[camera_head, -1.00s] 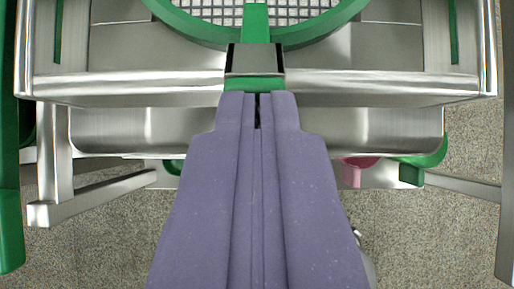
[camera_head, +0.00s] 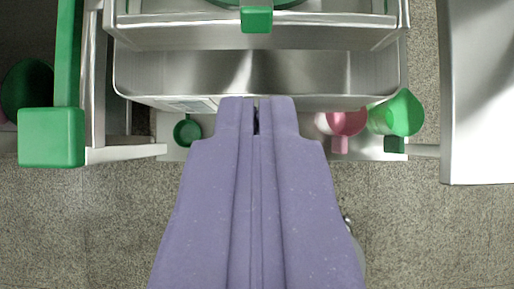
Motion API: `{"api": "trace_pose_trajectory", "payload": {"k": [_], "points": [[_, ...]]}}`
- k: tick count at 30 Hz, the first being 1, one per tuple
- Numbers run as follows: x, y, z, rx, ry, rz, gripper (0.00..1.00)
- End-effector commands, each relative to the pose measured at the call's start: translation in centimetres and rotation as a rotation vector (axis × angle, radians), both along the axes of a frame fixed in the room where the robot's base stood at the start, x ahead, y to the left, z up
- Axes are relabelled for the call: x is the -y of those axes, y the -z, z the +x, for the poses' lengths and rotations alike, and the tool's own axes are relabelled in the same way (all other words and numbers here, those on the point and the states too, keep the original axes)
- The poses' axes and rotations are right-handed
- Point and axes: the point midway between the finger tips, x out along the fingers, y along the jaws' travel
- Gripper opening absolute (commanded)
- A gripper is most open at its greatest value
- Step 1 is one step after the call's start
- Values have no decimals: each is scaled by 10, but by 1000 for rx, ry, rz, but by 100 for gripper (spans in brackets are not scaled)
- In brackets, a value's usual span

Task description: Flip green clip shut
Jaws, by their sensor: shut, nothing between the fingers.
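The green clip (camera_head: 257,19) shows at the top centre of the view. It is a small green block at the front of the upper steel frame, just below a green ring (camera_head: 285,3) that is mostly cut off by the picture edge. Whether the clip is fully shut cannot be told from here. My purple gripper (camera_head: 257,101) points up the picture from the bottom. Its fingers are together and empty. Its tips are apart from the clip, below it in the picture, over the front edge of a steel tray.
The steel tray (camera_head: 300,75) spans the middle below the frame. Pink (camera_head: 345,122) and green (camera_head: 402,113) scoops are at right; a small green cup (camera_head: 187,131) is at left. A green-ended bar (camera_head: 51,137) stands at far left, a steel panel (camera_head: 480,100) at far right. Speckled floor lies below.

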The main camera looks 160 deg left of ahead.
Motion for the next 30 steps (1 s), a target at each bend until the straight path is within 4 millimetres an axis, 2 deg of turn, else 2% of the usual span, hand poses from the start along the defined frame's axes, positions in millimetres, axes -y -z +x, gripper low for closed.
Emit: {"api": "trace_pose_trajectory", "payload": {"k": [1,3,7,25,28,29,30], "points": [[-2,-11,-5,0,-1,-1,0],[-4,-19,-11,0,-1,0,0],[-6,-28,-19,0,-1,-1,0],[-8,-32,-21,4,-2,3,0],[-14,-53,-5,39,-23,32,0],[-18,-65,2,59,-35,48,0],[-23,-85,14,89,-55,70,0]]}}
